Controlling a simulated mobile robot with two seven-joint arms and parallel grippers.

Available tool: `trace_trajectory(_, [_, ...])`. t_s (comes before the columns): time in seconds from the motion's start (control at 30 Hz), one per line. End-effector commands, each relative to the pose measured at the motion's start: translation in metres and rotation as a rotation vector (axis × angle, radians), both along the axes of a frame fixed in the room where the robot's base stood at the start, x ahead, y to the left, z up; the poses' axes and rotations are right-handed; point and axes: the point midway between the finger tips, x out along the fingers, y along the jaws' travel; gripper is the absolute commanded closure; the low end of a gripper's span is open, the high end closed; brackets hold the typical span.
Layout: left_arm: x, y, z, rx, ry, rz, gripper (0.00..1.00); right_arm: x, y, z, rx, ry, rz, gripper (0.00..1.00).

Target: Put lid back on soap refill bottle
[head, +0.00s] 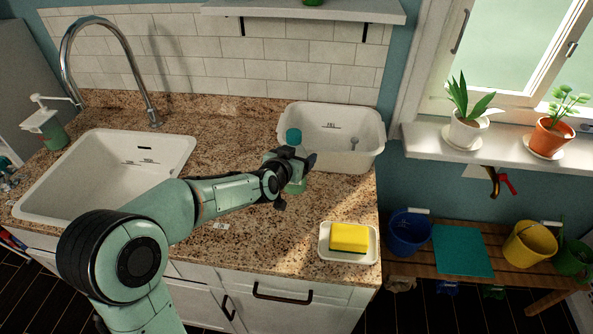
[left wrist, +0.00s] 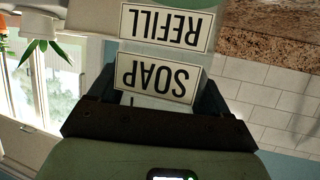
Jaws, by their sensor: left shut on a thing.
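My left gripper (head: 290,163) is shut on the soap refill bottle (head: 296,186), a translucent green bottle over the granite counter, in front of the white tub. The bottle looks roughly upright. A teal lid (head: 293,137) shows at its top, above the fingers; I cannot tell whether it is seated. In the left wrist view, the bottle's white labels (left wrist: 157,78) read "SOAP" and "REFILL" upside down, with the bottle between the dark fingers (left wrist: 155,105). The fingers hide much of the bottle in the head view. My right gripper is not in view.
A white tub (head: 368,150) stands behind the bottle. A yellow sponge (head: 349,237) lies on a white dish at the counter's front right. A sink (head: 100,170) with a tall faucet and a pump dispenser (head: 46,127) are at left. The counter between sink and tub is mostly clear.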

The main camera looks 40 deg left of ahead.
Motion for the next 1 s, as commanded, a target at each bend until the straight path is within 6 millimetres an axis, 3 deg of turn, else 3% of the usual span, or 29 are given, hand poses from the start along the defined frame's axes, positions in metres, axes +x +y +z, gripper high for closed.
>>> trace_trajectory(0.17, [0.000, 0.000, 0.001, 0.001, -0.001, 0.001, 1.00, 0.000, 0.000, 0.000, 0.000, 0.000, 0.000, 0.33])
trace_trajectory(0.5, [0.000, 0.000, -0.042, 0.001, 0.001, 0.001, 1.00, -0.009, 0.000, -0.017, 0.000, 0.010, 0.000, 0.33])
trace_trajectory(0.93, [0.000, 0.000, -0.046, 0.000, -0.001, 0.000, 1.00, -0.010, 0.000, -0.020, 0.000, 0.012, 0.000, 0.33])
trace_trajectory(0.97, [0.000, 0.000, -0.046, 0.000, 0.000, 0.000, 0.19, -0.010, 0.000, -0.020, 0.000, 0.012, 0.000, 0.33])
trace_trajectory(1.0, [0.000, 0.000, -0.046, 0.000, 0.000, 0.000, 0.06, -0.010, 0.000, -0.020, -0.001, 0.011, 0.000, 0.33])
